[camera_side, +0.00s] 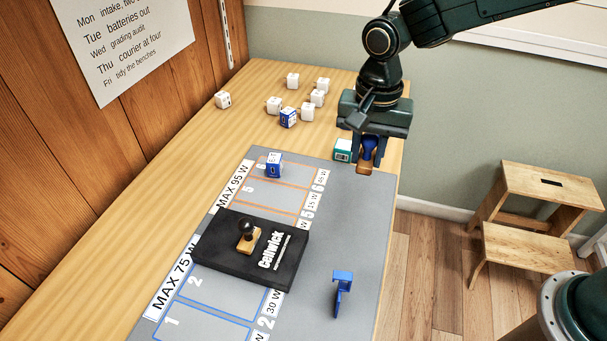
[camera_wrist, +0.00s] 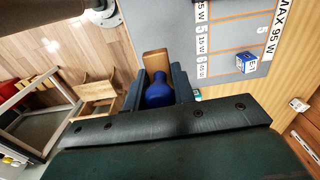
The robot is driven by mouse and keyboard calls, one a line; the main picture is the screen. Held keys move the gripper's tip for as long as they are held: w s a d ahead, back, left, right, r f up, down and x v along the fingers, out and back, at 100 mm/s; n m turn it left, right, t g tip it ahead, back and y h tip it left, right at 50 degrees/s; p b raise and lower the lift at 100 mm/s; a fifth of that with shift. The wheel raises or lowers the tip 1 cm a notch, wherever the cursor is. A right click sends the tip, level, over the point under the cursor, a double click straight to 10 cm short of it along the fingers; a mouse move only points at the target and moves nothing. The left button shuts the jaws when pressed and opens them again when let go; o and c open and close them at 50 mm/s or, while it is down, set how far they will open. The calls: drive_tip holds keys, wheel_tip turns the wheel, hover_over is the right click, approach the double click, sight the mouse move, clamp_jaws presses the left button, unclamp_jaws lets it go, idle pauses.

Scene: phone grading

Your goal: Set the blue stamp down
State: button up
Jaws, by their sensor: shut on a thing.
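My gripper (camera_side: 368,152) is shut on the blue stamp (camera_side: 369,147), near the back right corner of the grey mat (camera_side: 345,215). The stamp's wooden base (camera_side: 364,169) points down. In the wrist view the blue handle (camera_wrist: 158,94) sits between my fingers, with the wooden base (camera_wrist: 156,62) beyond. I cannot tell its exact height. A black-handled stamp (camera_side: 247,236) with a wooden base sits on a black pad (camera_side: 225,258) on the mat. A small blue stand (camera_side: 343,288) is on the mat's right side.
A teal-and-white cube (camera_side: 343,149) is just left of my gripper. A blue-and-white cube (camera_side: 274,164) lies on the mat's MAX 95 W area. The mat's right side is mostly clear.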

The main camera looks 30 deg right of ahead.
drive_tip(key=shift+s+a, duration=0.6)
drive_tip(key=shift+s, duration=0.2)
drive_tip(key=shift+s+a, duration=0.55)
drive_tip(key=shift+s, duration=0.25)
hover_over(352, 245)
wheel_tip(352, 245, down, 16)
drive_tip(key=shift+f, duration=0.15)
drive_tip(key=shift+f, duration=1.85)
drive_tip(key=shift+f, duration=0.1)
drive_tip(key=o, duration=1)
wheel_tip(352, 245, up, 12)
drive_tip(key=shift+r, duration=0.1)
